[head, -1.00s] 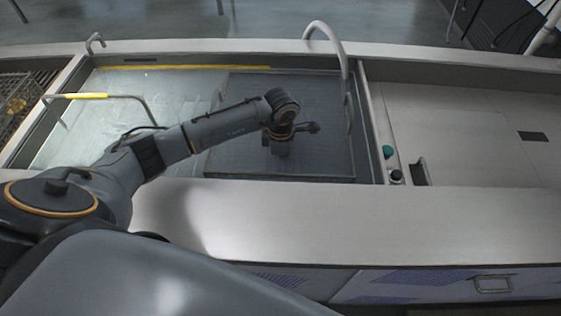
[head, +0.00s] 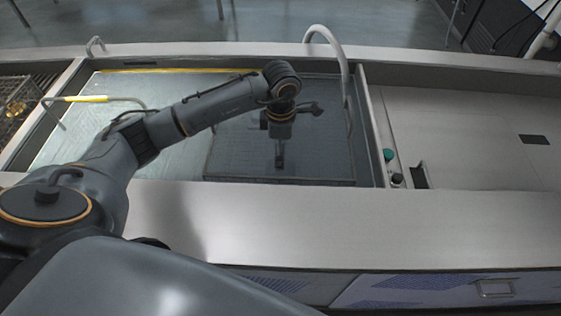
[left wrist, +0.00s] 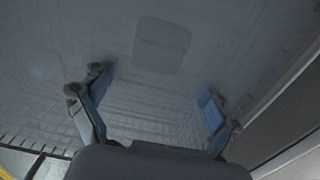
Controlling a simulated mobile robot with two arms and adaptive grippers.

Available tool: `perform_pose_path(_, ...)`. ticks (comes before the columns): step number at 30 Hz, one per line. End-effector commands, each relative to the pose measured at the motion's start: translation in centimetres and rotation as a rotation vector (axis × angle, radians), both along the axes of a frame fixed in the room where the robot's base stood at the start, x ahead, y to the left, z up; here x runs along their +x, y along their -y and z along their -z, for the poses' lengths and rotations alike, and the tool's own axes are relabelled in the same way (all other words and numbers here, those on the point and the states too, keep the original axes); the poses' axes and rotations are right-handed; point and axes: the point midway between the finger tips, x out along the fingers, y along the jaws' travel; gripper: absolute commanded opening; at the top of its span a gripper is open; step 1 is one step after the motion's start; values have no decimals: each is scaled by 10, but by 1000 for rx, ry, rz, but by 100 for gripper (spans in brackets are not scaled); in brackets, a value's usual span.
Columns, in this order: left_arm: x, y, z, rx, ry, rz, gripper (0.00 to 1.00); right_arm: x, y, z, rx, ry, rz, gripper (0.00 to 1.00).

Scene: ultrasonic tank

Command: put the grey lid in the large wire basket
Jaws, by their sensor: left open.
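My left gripper (head: 279,160) points down over the dark, right-hand part of the tank. Its two fingers stand wide apart and empty in the left wrist view (left wrist: 153,98), short of the pale square. A wire grid (left wrist: 150,110) shows around and below the square. In the head view a dark meshed area (head: 235,150) lies under my left gripper; I cannot tell whether it is the large wire basket.
An arched handle with a yellow grip (head: 85,98) stands at the tank's left. A bent metal pipe (head: 338,50) rises at the back rim. A wire basket with yellow things (head: 15,105) is at the far left.

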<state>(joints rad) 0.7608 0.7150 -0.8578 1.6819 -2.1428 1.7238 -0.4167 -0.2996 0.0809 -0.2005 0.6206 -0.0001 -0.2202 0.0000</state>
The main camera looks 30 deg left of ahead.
Motion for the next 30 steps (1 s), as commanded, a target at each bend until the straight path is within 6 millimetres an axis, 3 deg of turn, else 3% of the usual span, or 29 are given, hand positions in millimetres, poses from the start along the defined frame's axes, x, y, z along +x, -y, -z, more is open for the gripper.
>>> perform_pose_path(3, 1, -1, -23, 1, 5, -1, 88, 0, 1, 3, -1, 0, 0, 40)
perform_pose_path(9, 0, 0, -43, 0, 1, -1, 88, 0, 1, 5, -1, 0, 0, 40)
perform_pose_path(26, 0, 0, -47, 0, 0, -1, 88, 0, 1, 4, -1, -1, 1, 40)
perform_pose_path(30, 0, 0, -59, 0, 0, -1, 88, 0, 1, -8, -1, -1, 1, 40)
